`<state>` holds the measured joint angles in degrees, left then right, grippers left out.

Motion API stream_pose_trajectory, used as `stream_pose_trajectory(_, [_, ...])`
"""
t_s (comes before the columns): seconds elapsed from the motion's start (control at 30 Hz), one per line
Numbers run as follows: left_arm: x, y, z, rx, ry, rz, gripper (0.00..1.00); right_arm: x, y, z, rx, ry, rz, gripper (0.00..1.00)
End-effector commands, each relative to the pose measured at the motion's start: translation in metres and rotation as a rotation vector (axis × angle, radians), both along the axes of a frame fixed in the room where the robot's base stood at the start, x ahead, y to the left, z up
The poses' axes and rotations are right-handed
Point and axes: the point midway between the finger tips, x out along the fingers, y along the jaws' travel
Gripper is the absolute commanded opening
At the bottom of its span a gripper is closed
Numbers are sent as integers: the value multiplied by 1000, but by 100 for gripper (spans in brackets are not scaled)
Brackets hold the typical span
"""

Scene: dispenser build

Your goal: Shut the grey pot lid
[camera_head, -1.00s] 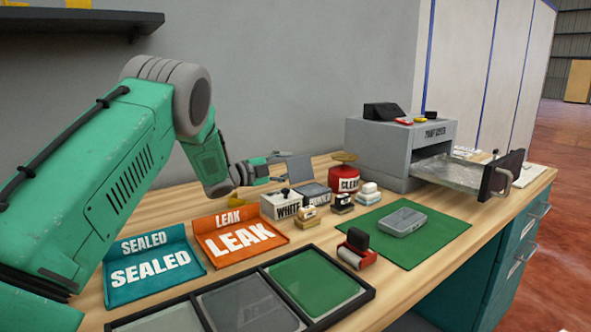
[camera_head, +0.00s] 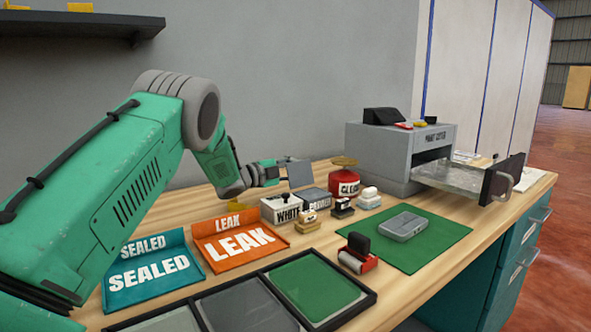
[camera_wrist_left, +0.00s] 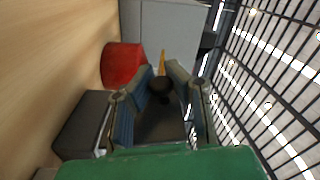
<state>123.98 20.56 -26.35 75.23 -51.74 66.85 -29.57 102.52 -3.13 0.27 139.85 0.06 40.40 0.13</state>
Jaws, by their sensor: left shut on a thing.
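The grey pot (camera_head: 314,198) stands between the white-labelled pot and the red pot, with its lid up. The grey lid (camera_head: 300,173) stands steeply raised above the pot's rear. My left gripper (camera_head: 276,172) is at the lid's left side, shut on its knob. In the left wrist view, the fingers (camera_wrist_left: 163,88) close around a dark round knob, with the dark lid (camera_wrist_left: 160,125) between them. The dark block beside the red pot in that view appears to be the grey pot (camera_wrist_left: 82,128). My right gripper is in neither view.
A red pot (camera_head: 343,187) and a white-labelled pot (camera_head: 281,210) flank the grey pot. Small stamps (camera_head: 307,222) stand in front. A grey machine (camera_head: 385,155) with an open drawer is at the right. Orange (camera_head: 237,243) and blue (camera_head: 150,277) trays lie nearer.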

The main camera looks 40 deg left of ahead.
Motion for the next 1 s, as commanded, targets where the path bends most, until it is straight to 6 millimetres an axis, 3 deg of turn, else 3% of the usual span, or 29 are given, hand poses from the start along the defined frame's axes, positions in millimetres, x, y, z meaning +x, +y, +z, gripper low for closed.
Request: stream_pose_trajectory(1.0, [-12,-31,7,552,-145,3,0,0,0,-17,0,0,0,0])
